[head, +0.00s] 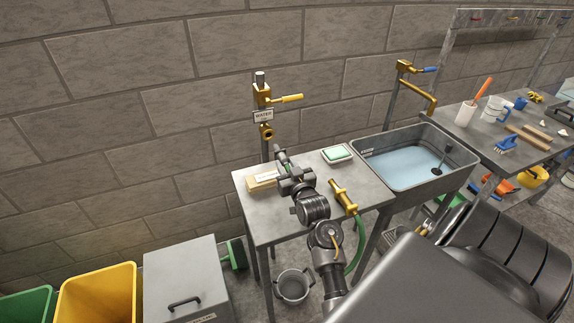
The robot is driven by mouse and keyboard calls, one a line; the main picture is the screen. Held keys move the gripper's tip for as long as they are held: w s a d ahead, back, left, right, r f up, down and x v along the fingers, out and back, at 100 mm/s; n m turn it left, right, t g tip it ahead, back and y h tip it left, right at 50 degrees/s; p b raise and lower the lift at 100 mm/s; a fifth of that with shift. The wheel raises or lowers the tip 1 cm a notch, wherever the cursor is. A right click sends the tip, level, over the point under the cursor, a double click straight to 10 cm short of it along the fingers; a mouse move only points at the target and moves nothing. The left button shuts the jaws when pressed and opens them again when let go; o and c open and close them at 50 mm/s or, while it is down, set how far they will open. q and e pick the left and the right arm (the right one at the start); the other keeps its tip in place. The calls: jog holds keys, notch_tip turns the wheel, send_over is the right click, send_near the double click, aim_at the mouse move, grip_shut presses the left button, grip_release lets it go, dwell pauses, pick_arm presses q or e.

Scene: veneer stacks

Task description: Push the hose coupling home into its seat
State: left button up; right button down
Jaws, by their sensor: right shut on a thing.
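A brass standpipe tap (262,95) with a yellow lever stands at the wall behind the small metal table. Its round brass outlet (266,132), likely the seat, faces the room below a "WATER" sign. My right gripper (284,166) is over the back of the table, just below and in front of the outlet. It is shut on a small greyish piece (280,155), apparently the hose coupling, mostly hidden by the gripper. The piece looks apart from the outlet, though the depth is hard to judge. My left gripper is out of view.
A water-filled sink (405,183) stands right. A bucket (293,287) is below.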

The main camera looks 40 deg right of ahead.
aim_at(275, 145)
jog(key=shift+w, duration=0.15)
jog(key=shift+b+x, duration=1.35)
jog(key=shift+x, duration=0.55)
jog(key=shift+w+d, duration=0.15)
jog(key=shift+w, duration=0.15)
jog(key=shift+x, duration=0.8)
jog(key=shift+r, duration=0.1)
jog(key=shift+b+x, duration=0.7)
jog(key=shift+x, duration=1.7)
jog(key=c, duration=1)
grip_release()
